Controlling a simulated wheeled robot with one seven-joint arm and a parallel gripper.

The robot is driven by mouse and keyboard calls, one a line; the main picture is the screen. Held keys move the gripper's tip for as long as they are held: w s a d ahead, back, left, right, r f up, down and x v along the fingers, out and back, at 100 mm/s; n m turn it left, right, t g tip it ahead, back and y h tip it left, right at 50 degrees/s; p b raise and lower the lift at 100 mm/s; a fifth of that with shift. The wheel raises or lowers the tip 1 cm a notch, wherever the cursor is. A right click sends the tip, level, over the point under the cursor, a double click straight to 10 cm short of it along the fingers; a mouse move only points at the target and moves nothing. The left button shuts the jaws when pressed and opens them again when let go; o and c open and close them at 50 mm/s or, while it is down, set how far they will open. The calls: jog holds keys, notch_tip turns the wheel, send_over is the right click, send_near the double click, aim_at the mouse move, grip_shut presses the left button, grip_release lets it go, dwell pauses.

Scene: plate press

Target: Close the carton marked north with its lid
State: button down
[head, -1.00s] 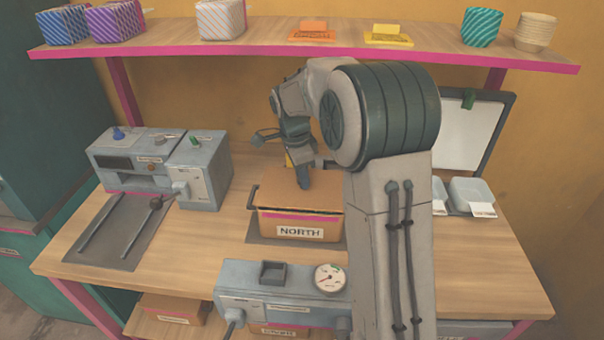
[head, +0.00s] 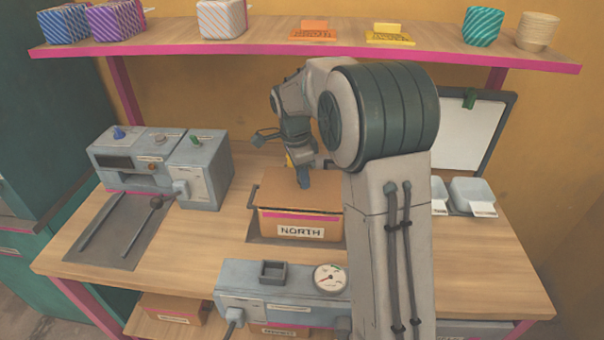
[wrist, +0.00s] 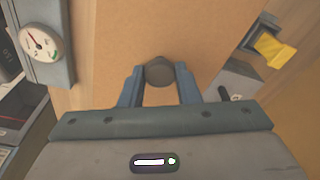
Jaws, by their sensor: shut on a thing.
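The carton marked NORTH (head: 300,231) stands on a dark mat in the middle of the table, its label facing the front. A brown lid (head: 283,190) lies over its top, and the lid's flat face also fills the middle of the wrist view (wrist: 160,30). My gripper (head: 304,180) is over the lid, pointing down. In the wrist view my gripper (wrist: 159,80) is shut on the lid's round dark knob (wrist: 159,70). Whether the lid is fully seated all round cannot be told; my arm hides the carton's right side.
A gauge machine (head: 285,290) stands in front of the carton. A grey machine (head: 160,165) with rails is on the left. Small tubs (head: 472,195) and a whiteboard (head: 475,135) are at the right. A shelf (head: 270,48) runs above the back.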

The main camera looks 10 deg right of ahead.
jog(key=shift+f+b, duration=0.4)
jog(key=shift+f, duration=0.1)
dwell(0.7)
dwell(0.3)
jog(key=c, duration=0.5)
grip_release()
jog(key=shift+r, duration=0.15)
jog(key=shift+r+p, duration=2.5)
jog(key=shift+r, duration=0.9)
grip_shut()
